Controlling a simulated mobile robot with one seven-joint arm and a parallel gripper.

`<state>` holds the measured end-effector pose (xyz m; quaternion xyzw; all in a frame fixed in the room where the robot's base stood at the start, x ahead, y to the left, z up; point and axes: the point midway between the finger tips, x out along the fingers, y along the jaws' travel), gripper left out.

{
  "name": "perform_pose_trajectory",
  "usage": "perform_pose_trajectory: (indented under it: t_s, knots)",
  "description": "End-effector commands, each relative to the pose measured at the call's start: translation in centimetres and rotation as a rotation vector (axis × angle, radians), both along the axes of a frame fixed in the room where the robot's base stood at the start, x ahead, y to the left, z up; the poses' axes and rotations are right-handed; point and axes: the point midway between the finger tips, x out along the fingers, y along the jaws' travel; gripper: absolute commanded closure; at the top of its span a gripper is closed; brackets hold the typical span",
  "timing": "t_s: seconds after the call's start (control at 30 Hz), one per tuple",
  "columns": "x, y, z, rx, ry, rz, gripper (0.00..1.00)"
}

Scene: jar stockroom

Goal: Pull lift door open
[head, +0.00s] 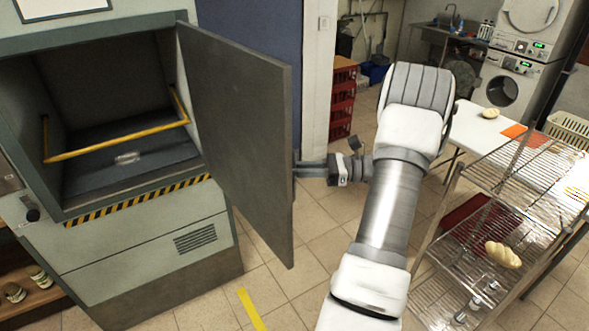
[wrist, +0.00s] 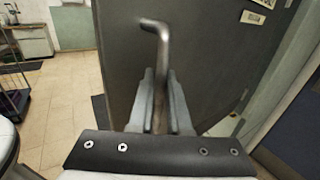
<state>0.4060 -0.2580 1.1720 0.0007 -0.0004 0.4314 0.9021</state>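The grey lift door (head: 240,130) stands wide open, swung out from the right side of the lift opening. The lift cabinet (head: 150,230) is pale green, and its dark inside shows. My gripper (head: 300,168) is at the outer face of the door, near its free edge. In the wrist view, the bent metal door handle (wrist: 155,28) rises between the two fingers of my gripper (wrist: 159,95). The fingers look shut on it. The handle is hidden behind the door in the head view.
A yellow bar (head: 115,140) crosses the lift opening, and a small clear object (head: 127,157) lies on the lift floor. A wire rack (head: 470,235) with bread stands at right, beside a white table (head: 490,140). Tiled floor (head: 300,265) is free below the door.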

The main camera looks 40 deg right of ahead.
Motion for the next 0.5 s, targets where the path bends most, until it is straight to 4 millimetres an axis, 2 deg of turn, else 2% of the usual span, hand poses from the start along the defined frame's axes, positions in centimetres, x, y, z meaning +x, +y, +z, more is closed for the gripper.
perform_pose_trajectory:
  t_s: [0.03, 0.17, 0.2, 0.5]
  knots:
    - [0.23, 0.06, 0.14, 0.000, -0.004, -0.001, 0.80]
    - [0.17, 0.05, 0.11, 0.000, -0.003, -0.001, 0.57]
    - [0.15, 0.04, 0.09, 0.000, -0.003, -0.001, 0.54]
    - [-0.03, -0.12, -0.01, -0.001, -0.001, -0.001, 0.54]
